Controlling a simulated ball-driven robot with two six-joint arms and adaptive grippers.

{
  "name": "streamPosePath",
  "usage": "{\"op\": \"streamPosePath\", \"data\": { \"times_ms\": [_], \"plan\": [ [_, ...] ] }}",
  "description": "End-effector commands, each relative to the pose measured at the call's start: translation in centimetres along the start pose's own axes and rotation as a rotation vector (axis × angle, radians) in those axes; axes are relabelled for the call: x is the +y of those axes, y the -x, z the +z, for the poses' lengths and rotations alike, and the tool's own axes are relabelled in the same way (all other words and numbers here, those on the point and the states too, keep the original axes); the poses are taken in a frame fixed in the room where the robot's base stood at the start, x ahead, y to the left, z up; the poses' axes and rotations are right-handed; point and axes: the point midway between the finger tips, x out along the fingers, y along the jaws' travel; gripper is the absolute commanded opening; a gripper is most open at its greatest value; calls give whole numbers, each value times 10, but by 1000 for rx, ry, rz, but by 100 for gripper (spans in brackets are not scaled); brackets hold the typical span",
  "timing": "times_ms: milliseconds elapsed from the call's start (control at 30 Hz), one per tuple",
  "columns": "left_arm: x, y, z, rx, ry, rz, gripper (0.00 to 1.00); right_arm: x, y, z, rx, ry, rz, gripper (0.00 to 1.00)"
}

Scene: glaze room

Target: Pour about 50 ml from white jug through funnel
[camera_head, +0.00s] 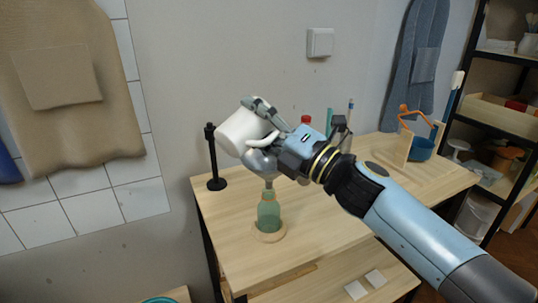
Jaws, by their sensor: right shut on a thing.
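The white jug (238,132) is in my right gripper (265,116), which is shut on it at its right side, near the handle. The jug is tilted and held in the air above the table. A clear, greyish funnel (260,165) is just below the jug, partly hidden by the jug and my gripper. I cannot tell whether liquid is flowing or how much is in the bottle. My left gripper is not in view.
A black stand (214,160) rises at the table's back left corner. A red-topped object (305,119) and thin upright tools show behind my arm. A wooden rack with a blue bowl (420,148) is at the right. The wooden table (235,258) is clear around the base.

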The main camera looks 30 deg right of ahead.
Motion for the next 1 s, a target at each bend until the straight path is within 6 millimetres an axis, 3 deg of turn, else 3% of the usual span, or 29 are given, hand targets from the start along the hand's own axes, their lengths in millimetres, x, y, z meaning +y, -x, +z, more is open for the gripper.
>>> {"op": "streamPosePath", "data": {
  "times_ms": [1000],
  "plan": [
    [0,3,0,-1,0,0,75,3,0,1,-19,-70,1,24]
  ]
}}
